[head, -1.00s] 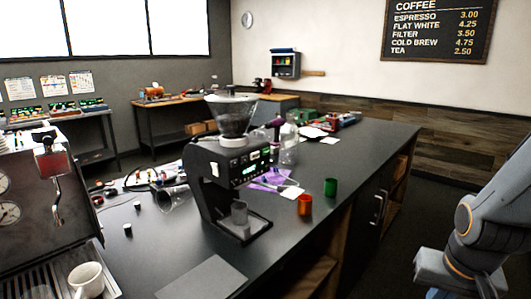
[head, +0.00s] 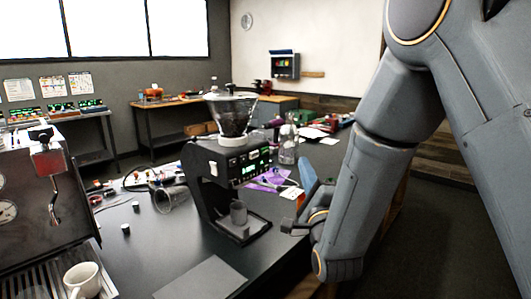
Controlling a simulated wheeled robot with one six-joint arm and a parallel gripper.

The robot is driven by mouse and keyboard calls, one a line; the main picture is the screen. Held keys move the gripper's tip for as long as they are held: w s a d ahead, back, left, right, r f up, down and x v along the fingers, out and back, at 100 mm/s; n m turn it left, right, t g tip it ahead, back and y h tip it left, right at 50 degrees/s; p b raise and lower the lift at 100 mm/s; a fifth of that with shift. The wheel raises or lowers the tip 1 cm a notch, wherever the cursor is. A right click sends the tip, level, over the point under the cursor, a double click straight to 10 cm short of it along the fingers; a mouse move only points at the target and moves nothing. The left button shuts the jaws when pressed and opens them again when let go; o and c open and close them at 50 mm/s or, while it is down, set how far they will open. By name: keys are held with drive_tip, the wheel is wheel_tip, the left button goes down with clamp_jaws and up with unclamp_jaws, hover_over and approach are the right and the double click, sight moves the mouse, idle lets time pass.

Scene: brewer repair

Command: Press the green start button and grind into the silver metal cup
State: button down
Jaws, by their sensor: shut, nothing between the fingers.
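The black grinder (head: 208,174) stands on the dark counter, with a clear hopper of dark beans (head: 234,118) on top. Its front panel (head: 248,167) carries small green lights; I cannot tell which spot is the green start button. A grey metal-looking cup (head: 238,213) stands upright on the grinder's base, under the head. My gripper (head: 286,227) is shut and empty, to the right of the grinder's base and apart from it. It points left, lower than the panel.
An espresso machine (head: 35,190) with a white cup (head: 82,280) on its tray stands at the left. A glass vessel (head: 170,197) lies left of the grinder. A purple cloth (head: 268,180) and a clear bottle (head: 288,150) are behind it. A dark flat mat (head: 205,279) lies in front.

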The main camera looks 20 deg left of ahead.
sight(265, 151)
drive_tip(key=shift+s+a+r+m+t+y, duration=0.3)
drive_tip(key=shift+s+a+r+y, duration=0.1)
drive_tip(key=shift+s+r, duration=0.1)
drive_tip(key=w+a, duration=0.3)
drive_tip(key=a, duration=0.5)
drive_tip(key=shift+w+b, duration=0.2)
drive_tip(key=shift+b, duration=0.15)
drive_tip(key=shift+a, duration=0.2)
idle(1.7)
drive_tip(key=shift+w+a+b, duration=0.15)
drive_tip(key=shift+a+b, duration=0.1)
drive_tip(key=shift+b, duration=0.15)
